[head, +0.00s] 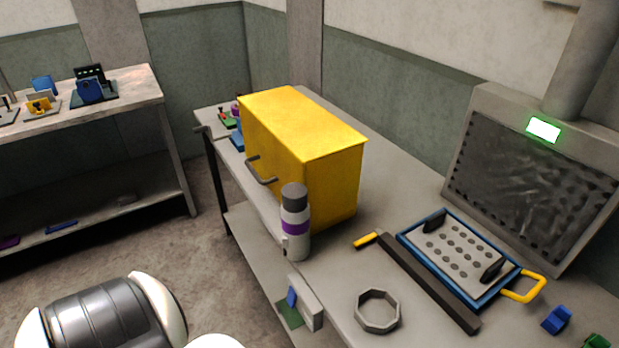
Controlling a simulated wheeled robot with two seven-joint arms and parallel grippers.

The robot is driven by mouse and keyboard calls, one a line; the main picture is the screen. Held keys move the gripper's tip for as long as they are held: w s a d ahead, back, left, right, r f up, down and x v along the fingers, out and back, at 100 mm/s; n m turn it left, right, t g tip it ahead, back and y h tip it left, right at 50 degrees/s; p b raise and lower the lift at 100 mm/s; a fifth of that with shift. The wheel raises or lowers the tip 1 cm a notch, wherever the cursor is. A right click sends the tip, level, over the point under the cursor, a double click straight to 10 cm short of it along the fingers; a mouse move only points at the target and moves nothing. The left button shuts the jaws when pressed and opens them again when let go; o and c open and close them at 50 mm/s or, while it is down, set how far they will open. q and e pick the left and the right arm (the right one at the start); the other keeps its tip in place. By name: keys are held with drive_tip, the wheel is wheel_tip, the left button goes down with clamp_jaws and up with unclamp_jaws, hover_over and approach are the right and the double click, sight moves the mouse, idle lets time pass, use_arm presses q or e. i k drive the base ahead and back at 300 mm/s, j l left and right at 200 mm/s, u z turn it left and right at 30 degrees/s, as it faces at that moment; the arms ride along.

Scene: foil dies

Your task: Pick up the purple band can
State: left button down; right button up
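The purple band can (295,240) is a light grey cylinder with a dark grey cap and a purple band around its middle. It stands upright near the front edge of the workbench (388,195), in front of the yellow box (335,185). A small pale piece shows at its lower left side; I cannot tell what it is. Neither of my grippers is in view. A white and dark grey part of mine shows at the lower left, well apart from the can.
A grey octagonal ring (378,329), a dark bar (430,285) and a blue-framed tray (405,240) with a yellow handle lie right of the can. The yellow box has a grey handle (260,172). A second table (140,88) stands at the left, with open floor between.

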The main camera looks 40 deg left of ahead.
sight(295, 227)
drive_tip(key=j+z, duration=0.1)
drive_tip(key=j, duration=0.35)
drive_tip(key=k+j, duration=0.1)
drive_tip(key=j, duration=0.35)
drive_tip(key=j+z, duration=0.15)
drive_tip(key=j, duration=0.35)
drive_tip(key=k+j+z, duration=0.1)
drive_tip(key=j, duration=0.3)
drive_tip(key=k+j, duration=0.1)
drive_tip(key=j, duration=0.35)
drive_tip(key=k+j+z, duration=0.15)
drive_tip(key=j, duration=0.3)
